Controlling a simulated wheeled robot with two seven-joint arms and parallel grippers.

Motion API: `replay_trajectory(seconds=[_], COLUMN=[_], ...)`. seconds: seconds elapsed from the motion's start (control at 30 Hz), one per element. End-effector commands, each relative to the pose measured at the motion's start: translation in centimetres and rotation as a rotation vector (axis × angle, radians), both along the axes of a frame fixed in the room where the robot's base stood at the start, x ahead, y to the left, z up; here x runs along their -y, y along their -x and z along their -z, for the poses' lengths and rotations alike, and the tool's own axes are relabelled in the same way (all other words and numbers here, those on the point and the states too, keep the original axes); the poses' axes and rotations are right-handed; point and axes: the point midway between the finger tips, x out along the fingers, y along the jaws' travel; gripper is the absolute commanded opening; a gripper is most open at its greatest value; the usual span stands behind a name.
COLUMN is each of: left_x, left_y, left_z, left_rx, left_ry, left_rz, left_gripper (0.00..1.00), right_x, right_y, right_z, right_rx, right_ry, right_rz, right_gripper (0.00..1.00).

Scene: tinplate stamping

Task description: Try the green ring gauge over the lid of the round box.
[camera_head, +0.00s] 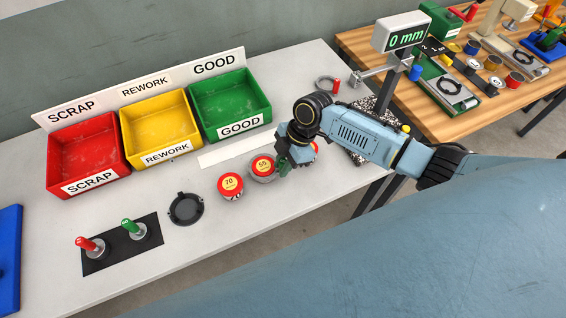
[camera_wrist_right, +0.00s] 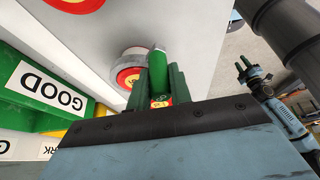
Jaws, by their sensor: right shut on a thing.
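My right gripper (camera_head: 285,164) is shut on the upright green handle (camera_wrist_right: 157,72) of the green ring gauge. The gauge's grey metal ring (camera_head: 263,180) appears to lie around the round box marked 55 (camera_head: 262,165), whose red and yellow lid shows inside it. The wrist view shows this lid (camera_wrist_right: 129,77) beside the handle, with grey around it. I cannot tell how far down the ring sits. My left gripper (camera_wrist_right: 242,66) shows small at the right of the wrist view, with its two fingers apart and empty.
Another round box marked 70 (camera_head: 230,185) stands to the left; one more (camera_head: 315,148) is partly hidden behind my right wrist. Red, yellow and green bins (camera_head: 232,103) stand behind. A red-handled ring gauge (camera_head: 327,85) lies farther back. Red- and green-handled gauges stand on a black mat (camera_head: 98,265).

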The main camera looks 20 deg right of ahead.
Motion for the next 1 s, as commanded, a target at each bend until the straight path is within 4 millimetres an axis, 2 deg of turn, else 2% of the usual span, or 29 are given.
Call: replay_trajectory(seconds=[1.0], left_x=[0.0], left_y=[0.0], left_z=[-3.0], left_rx=[0.001], left_ry=[0.000], left_rz=[0.000], left_gripper=[0.36], right_x=[0.0], right_y=[0.0], right_z=[-3.2], right_rx=[0.001], right_ry=[-0.001], right_rz=[0.000], right_gripper=[0.00])
